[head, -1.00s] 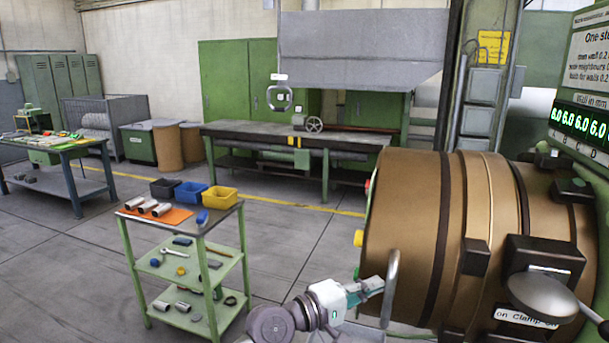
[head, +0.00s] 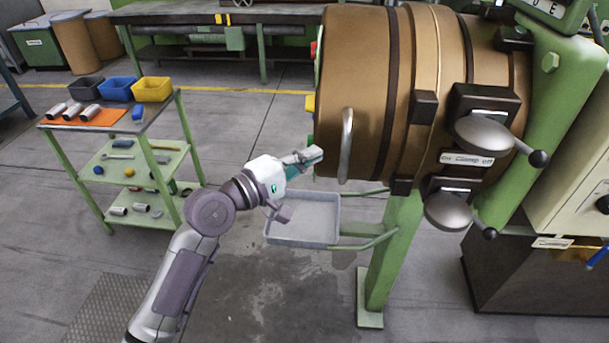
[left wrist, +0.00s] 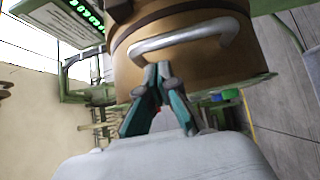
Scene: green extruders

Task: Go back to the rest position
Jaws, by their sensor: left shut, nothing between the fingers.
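My left gripper (head: 312,155) is shut and empty, just left of the metal handle (head: 346,145) on the brown extruder barrel (head: 350,60). In the left wrist view its fingertips (left wrist: 158,70) meet just below the handle (left wrist: 185,38), in front of the barrel (left wrist: 240,62). I cannot tell whether they touch the handle. My left arm reaches in from the bottom left of the head view. My right gripper is not in view.
A grey tray (head: 290,240) hangs below the barrel, beside my forearm. A green trolley (head: 165,150) with bins and metal tubes stands at the left. Clamp levers (head: 485,138) stick out on the right. Floor between trolley and extruder is partly free.

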